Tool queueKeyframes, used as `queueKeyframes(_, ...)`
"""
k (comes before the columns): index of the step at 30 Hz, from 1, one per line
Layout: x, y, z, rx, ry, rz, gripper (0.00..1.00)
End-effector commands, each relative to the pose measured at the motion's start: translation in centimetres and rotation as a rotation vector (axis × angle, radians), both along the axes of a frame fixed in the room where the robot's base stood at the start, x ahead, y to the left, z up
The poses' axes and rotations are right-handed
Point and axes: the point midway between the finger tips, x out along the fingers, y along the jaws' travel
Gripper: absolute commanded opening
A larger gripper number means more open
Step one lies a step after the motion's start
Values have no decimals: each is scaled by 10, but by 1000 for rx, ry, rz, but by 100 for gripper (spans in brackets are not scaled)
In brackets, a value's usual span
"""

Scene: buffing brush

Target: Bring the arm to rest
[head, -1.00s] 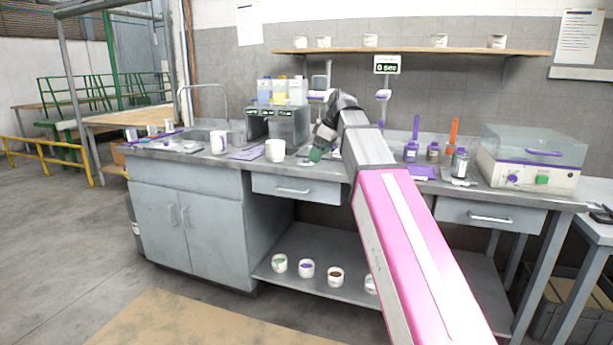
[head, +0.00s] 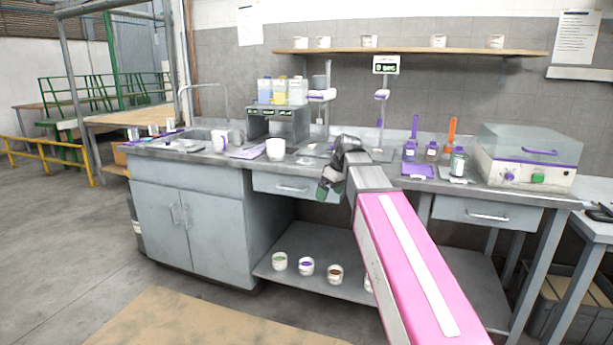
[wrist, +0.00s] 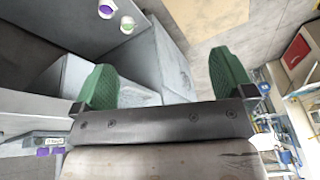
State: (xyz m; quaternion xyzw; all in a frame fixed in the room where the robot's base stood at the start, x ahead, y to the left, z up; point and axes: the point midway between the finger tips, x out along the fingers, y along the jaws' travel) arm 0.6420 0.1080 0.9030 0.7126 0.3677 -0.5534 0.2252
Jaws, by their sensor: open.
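My gripper (head: 325,188) is in front of the bench, at about the height of its drawers. In the wrist view its two green fingers (wrist: 162,82) stand wide apart with nothing between them. My pink and grey arm reaches out from the lower right of the head view and covers part of the bench front and lower shelf. The grey metal bench (head: 215,170) stands ahead, with a drawer (head: 290,188) just left of my gripper.
A white cup (head: 276,150) and a purple-marked mug (head: 220,141) stand on the bench top. A clear-lidded machine (head: 530,155) is at the right end. Several small cups, one with purple contents (head: 306,267), sit on the lower shelf (head: 320,275). Floor (head: 80,240) at left is clear.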

Motion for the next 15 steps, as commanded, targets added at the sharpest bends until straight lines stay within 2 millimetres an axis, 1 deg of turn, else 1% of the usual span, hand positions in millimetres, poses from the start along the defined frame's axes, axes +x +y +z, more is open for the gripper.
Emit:
queueKeyframes(1, -7, -6, -22, -8, 19, -42, 100)
queueKeyframes(3, -13, -13, -48, -20, 40, -104, 100)
queueKeyframes(8, -28, -30, -104, -48, 85, -242, 100)
queueKeyframes(9, -33, -35, -118, -56, 95, -276, 100)
queueKeyframes(15, -61, -55, -182, -94, 143, -443, 100)
